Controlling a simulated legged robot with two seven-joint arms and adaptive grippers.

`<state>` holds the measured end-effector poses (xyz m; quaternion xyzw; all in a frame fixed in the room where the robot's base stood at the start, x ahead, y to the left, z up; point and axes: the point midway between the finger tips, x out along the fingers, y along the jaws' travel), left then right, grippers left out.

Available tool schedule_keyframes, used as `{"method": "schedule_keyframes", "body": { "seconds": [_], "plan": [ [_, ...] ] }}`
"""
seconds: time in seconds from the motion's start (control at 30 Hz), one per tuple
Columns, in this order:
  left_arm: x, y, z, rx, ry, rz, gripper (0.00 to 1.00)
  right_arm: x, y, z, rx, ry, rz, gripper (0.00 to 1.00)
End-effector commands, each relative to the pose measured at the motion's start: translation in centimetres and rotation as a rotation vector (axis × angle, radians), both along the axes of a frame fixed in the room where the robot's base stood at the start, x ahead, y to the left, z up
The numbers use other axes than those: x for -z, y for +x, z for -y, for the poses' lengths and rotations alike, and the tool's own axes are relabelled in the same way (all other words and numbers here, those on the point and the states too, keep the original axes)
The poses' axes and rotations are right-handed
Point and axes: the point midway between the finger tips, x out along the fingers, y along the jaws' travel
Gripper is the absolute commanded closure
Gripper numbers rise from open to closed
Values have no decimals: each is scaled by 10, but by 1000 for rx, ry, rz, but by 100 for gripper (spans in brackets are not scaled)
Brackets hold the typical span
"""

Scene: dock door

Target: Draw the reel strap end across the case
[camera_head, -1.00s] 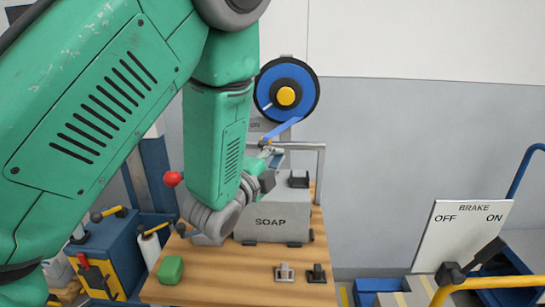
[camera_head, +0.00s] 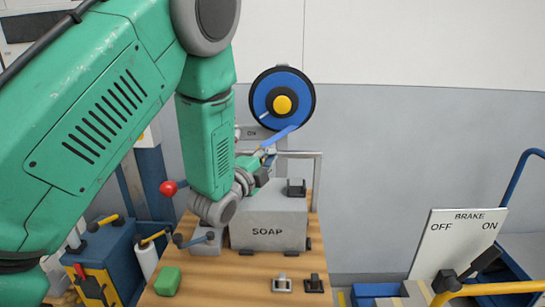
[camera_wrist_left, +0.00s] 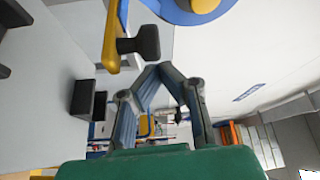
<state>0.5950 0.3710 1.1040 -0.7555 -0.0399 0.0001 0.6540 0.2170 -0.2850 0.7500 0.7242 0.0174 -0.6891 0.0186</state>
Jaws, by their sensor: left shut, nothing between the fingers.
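The reel (camera_head: 283,98) is a blue disc with a black rim and yellow hub on the back wall. Its blue strap (camera_head: 280,137) slants down-left towards my left gripper; its end is hard to make out. The grey case (camera_head: 268,225), marked SOAP, stands on the wooden table below. My left gripper (camera_head: 268,156) is above the case's back, close to the strap. In the left wrist view its fingertips (camera_wrist_left: 160,68) meet with nothing between them. The reel (camera_wrist_left: 190,12) shows at the top there, with a yellow bar and black knob (camera_wrist_left: 130,42) left of the fingertips. My right gripper is out of view.
A black buckle (camera_head: 296,187) sits on the case top. A metal frame (camera_head: 317,180) stands behind it. A green block (camera_head: 168,281) and two small clips (camera_head: 282,284) lie in front on the table. A brake panel (camera_head: 460,243) is at right.

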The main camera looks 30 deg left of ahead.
Motion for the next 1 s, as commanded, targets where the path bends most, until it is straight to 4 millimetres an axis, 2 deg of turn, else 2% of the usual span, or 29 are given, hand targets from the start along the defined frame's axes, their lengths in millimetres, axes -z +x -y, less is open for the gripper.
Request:
{"method": "schedule_keyframes", "body": {
  "seconds": [0.3, 0.4, 0.77, 1.0],
  "plan": [
    [2, -24, -41, -3, 2, -1, 100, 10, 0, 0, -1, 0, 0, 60],
    [1, -29, -48, -3, 1, -1, 100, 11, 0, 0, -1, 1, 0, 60],
    [0, -30, -51, -5, -1, -2, 100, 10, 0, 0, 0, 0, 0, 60],
    [-5, -15, -45, -6, 7, -2, 100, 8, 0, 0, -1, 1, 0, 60]
  ]
}}
